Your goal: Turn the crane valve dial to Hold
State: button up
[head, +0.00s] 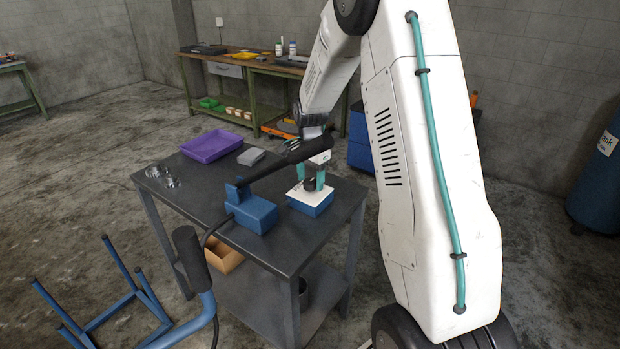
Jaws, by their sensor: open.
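The crane valve is a blue box with a white top plate (298,195) at the right end of the dark table. A small dark dial (310,184) stands on the plate. My gripper (311,180) points down over it, with one teal finger on each side of the dial. The jaws are open. I cannot tell whether the fingers touch the dial. The dial's pointer and any Hold marking are hidden or too small to read.
A blue block (252,213) with a long black handle (265,172) stands left of the valve, the handle reaching close to my gripper. A purple tray (211,146), a grey block (251,156) and clear glassware (170,180) are on the table (215,190). A blue-framed stand (110,310) is front left.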

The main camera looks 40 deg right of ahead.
jog(key=c, duration=1)
jog(key=shift+a+f, duration=0.1)
jog(key=shift+n, duration=0.4)
jog(key=n, duration=0.3)
jog(key=shift+n, duration=0.4)
jog(key=n, duration=1.3)
jog(key=shift+n, duration=0.3)
